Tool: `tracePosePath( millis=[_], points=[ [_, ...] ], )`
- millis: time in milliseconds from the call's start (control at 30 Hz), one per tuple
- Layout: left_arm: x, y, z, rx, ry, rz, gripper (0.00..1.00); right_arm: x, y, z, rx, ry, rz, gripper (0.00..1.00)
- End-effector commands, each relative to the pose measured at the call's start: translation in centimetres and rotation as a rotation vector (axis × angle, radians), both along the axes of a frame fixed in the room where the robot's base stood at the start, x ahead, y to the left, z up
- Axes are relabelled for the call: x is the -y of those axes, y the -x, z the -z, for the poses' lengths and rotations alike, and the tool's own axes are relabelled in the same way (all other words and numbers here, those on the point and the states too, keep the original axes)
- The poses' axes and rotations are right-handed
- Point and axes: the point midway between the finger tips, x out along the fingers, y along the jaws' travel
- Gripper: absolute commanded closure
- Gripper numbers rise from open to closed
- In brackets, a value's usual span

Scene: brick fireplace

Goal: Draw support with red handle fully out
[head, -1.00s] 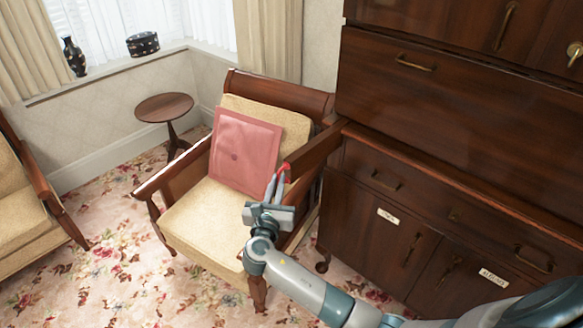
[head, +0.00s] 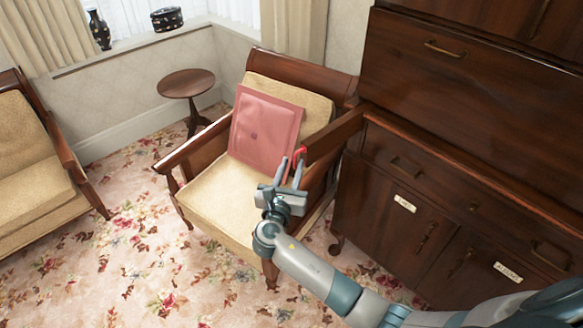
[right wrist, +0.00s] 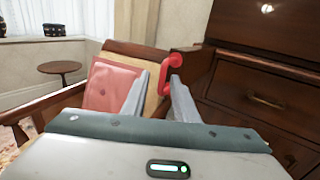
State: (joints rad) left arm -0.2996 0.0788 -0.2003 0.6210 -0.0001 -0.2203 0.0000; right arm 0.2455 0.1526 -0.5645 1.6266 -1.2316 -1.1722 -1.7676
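The support (head: 334,135) is a dark wooden bar sticking out from the cabinet's left side, over the armchair's arm. Its red handle (head: 299,153) is at the bar's front end. It also shows in the right wrist view (right wrist: 177,62), just beyond the right-hand finger. My right gripper (head: 291,170) is open, its two fingers apart and empty, with the tips at the handle. My left gripper is not in view.
The dark wooden cabinet (head: 450,125) fills the right side. An armchair (head: 215,210) with a pink cushion (head: 265,132) stands close beside the support and under my right gripper. A small round table (head: 187,83) and another chair (head: 30,190) are left. Carpet between the chairs is clear.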

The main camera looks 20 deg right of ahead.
Motion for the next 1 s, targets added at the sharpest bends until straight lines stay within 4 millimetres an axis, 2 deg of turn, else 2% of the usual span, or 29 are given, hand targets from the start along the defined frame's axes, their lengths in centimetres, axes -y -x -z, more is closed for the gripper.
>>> tracePosePath(
  millis=[167, 367, 800, 1000],
  points=[
    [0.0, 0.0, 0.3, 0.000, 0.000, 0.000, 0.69, -0.6, 0.8, 0.2, 0.000, -0.001, -0.001, 0.73],
    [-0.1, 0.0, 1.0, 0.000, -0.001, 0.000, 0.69, -2.1, 3.0, 0.3, -0.001, -0.003, -0.001, 0.73],
    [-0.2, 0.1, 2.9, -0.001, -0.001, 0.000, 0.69, -6.9, 10.3, 0.3, -0.001, -0.004, -0.001, 0.73],
    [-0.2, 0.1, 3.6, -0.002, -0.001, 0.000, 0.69, -8.8, 13.0, 0.2, -0.002, -0.002, -0.002, 0.73]
  ],
)
